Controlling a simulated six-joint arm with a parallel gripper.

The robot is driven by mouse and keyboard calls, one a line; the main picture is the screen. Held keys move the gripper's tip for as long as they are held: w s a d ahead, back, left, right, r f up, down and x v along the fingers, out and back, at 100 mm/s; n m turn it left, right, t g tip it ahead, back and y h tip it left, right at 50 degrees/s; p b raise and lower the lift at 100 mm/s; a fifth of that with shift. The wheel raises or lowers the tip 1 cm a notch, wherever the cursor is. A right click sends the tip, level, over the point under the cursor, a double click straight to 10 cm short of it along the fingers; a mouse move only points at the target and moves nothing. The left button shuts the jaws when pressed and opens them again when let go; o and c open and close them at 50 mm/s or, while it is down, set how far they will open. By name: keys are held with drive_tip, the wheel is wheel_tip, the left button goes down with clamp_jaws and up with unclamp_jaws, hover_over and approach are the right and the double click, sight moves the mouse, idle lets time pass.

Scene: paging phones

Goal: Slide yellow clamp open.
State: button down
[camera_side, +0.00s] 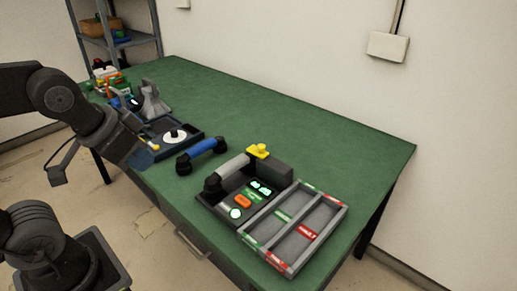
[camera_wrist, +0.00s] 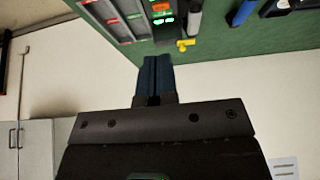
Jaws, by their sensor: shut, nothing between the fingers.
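The yellow clamp (camera_side: 258,151) sits on the grey block of a dark phone unit (camera_side: 254,212), by the far end of a light grey handset (camera_side: 233,166). In the wrist view the yellow clamp (camera_wrist: 186,44) shows just right of and beyond my fingertips. My gripper (camera_side: 143,158) is to the left of the phone unit in the side view, over the table's near edge and well apart from the clamp. In the wrist view my gripper (camera_wrist: 154,58) has its two blue fingers together, with nothing between them.
A blue handset (camera_side: 203,155) lies left of the phone unit, beside a dark unit with a white disc (camera_side: 175,136). A grey sorting tray (camera_side: 279,250) with red and green labels stands right of the phone unit. The green table (camera_side: 320,140) is clear behind these things.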

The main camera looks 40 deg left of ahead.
drive_tip(key=c, duration=1.8)
unclamp_jaws()
drive_tip(key=shift+o, duration=0.7)
drive_tip(key=shift+w+r, duration=0.15)
drive_tip(key=shift+w, duration=0.05)
drive_tip(key=o, duration=0.8)
drive_tip(key=shift+n+g+y, duration=0.3)
drive_tip(key=shift+n, duration=0.4)
drive_tip(key=w, duration=0.4)
drive_tip(key=w+a+r, duration=0.1)
drive_tip(key=w, duration=0.4)
drive_tip(key=w+r, duration=0.1)
drive_tip(key=w, duration=0.3)
drive_tip(key=shift+w+a+r, duration=0.1)
drive_tip(key=shift+w+a, duration=0.05)
drive_tip(key=shift+w, duration=0.25)
drive_tip(key=shift+c, duration=0.2)
drive_tip(key=n, duration=0.2)
hover_over(261, 146)
drive_tip(key=s+d, duration=0.1)
drive_tip(key=s, duration=0.5)
wheel_tip(261, 146, down, 7)
drive_tip(key=shift+g+y, duration=0.3)
drive_tip(key=x, duration=1.4)
drive_tip(key=shift+w+d, duration=0.2)
drive_tip(key=shift+w, duration=0.05)
clamp_jaws()
